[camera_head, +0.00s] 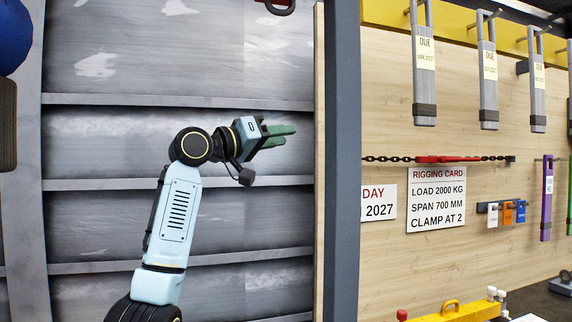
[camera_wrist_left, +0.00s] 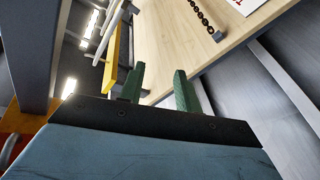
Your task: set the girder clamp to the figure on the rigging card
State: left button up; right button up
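The rigging card (camera_head: 436,200) hangs on the wooden board and reads "LOAD 2000 KG, SPAN 700 MM, CLAMP AT 2". I cannot pick out the girder clamp for certain; a red part with a dark hook or ring (camera_head: 277,6) is cut off by the top edge. My left gripper (camera_head: 288,135) is raised in front of the grey ribbed wall, left of the board's post. Its green fingers point right and stand apart with nothing between them; the gap also shows in the left wrist view (camera_wrist_left: 159,88). My right gripper is not in view.
A grey post (camera_head: 345,160) edges the wooden board (camera_head: 390,100). Grey slings with due tags (camera_head: 423,70) hang at the upper right. A chain with a red tensioner (camera_head: 445,159) crosses the board. Small coloured padlocks (camera_head: 507,215) hang right. A yellow-handled item (camera_head: 455,311) sits below.

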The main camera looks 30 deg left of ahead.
pick_arm(q)
jog(key=w+f+n+y, duration=0.1)
jog(key=w+f, duration=0.2)
jog(key=f, duration=0.2)
jog(key=shift+w+a+f, duration=0.2)
jog(key=shift+w+f, duration=0.1)
jog(key=shift+f, duration=0.1)
